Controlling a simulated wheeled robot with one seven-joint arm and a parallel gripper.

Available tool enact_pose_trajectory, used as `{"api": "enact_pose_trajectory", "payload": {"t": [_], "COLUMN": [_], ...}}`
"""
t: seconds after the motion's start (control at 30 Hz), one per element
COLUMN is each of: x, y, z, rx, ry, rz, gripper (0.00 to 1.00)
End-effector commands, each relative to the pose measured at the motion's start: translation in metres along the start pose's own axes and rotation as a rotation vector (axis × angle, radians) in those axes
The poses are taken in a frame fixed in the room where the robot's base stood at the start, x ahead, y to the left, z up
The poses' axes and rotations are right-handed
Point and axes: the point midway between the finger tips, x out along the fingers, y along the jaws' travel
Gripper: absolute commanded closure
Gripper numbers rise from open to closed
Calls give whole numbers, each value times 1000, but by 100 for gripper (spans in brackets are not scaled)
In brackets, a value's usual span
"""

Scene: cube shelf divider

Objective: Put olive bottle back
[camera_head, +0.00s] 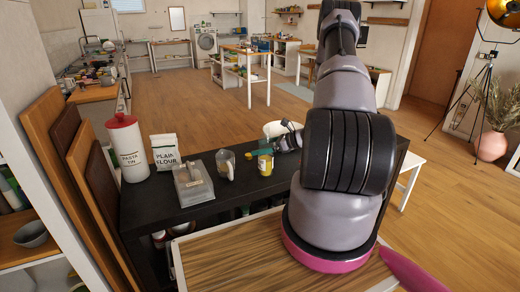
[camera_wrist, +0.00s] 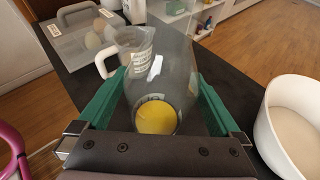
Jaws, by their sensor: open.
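A clear bottle with yellow at its base, which I take for the olive bottle (camera_head: 265,165), stands on the black table near its far side. In the wrist view the bottle (camera_wrist: 157,118) is large and lies between the two green fingers of my gripper (camera_wrist: 157,105). My gripper (camera_head: 289,139) is open, at the right of the bottle in the head view. I cannot tell whether either finger touches the glass. My arm covers the right part of the table.
On the black table (camera_head: 140,205) stand a glass jug (camera_head: 225,164), a lidded egg box (camera_head: 193,184), a flour bag (camera_head: 165,152) and a pasta tin (camera_head: 127,148). A white bowl (camera_wrist: 291,128) is close to the right finger. A wood-topped surface (camera_head: 225,257) lies in front.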

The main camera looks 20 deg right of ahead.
Motion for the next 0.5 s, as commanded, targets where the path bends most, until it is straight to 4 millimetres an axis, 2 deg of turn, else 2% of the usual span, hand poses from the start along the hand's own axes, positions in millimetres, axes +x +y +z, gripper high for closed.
{"api": "enact_pose_trajectory", "payload": {"t": [0.3, 0.5], "x": [-68, -100], "y": [-1, -1], "z": [0, 0], "rx": [1, 1], "ry": [1, 1], "rz": [-4, -3], "gripper": [0, 0]}}
